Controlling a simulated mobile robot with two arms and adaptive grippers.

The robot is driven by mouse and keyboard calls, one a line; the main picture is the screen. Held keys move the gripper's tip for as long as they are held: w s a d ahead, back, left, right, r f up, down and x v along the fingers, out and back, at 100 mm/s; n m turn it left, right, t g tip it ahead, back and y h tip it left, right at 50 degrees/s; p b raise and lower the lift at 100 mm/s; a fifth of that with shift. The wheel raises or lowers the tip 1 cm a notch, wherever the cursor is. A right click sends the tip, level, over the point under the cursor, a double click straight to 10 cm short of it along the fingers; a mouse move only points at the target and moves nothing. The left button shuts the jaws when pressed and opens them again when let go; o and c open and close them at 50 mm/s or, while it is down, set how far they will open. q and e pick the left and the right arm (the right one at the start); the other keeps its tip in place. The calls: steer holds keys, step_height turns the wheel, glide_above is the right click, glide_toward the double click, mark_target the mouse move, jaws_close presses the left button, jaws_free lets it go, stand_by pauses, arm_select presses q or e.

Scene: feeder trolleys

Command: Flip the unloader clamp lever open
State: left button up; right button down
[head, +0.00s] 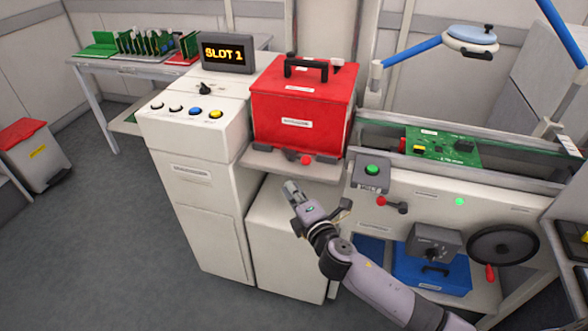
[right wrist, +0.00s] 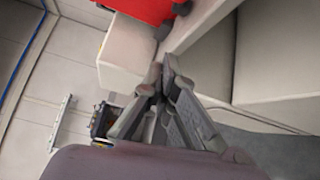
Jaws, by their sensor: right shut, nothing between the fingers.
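The unloader stand carries a red box (head: 300,105) with a black handle on a pale shelf (head: 262,162). At the shelf's front, below the box, is a dark clamp with a lever ending in a red knob (head: 306,160). My right gripper (head: 290,187) is below and slightly left of that knob, apart from it, with its fingers shut and empty. The right wrist view shows the shut fingers (right wrist: 163,72) in front of the pale shelf, with the red box (right wrist: 140,8) at the top edge. My left gripper is out of view.
A second red-knobbed lever (head: 382,201) and a green button (head: 371,170) are on the conveyor front to the right. A green board (head: 440,147) lies on the conveyor. A blue box (head: 430,270) and a handwheel (head: 503,247) are lower right.

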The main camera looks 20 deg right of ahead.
mark_target(295, 156)
steer(key=w, duration=0.8)
steer(key=shift+w+a+f, duration=0.2)
steer(key=shift+a, duration=0.2)
steer(key=d, duration=0.1)
steer(key=d+p, duration=0.1)
steer(key=s+d, duration=0.1)
steer(key=shift+s+d+r, duration=0.1)
steer(key=shift+d+r, duration=0.05)
steer(key=shift+r, duration=0.15)
steer(key=shift+s+d, duration=0.1)
steer(key=shift+d, duration=0.15)
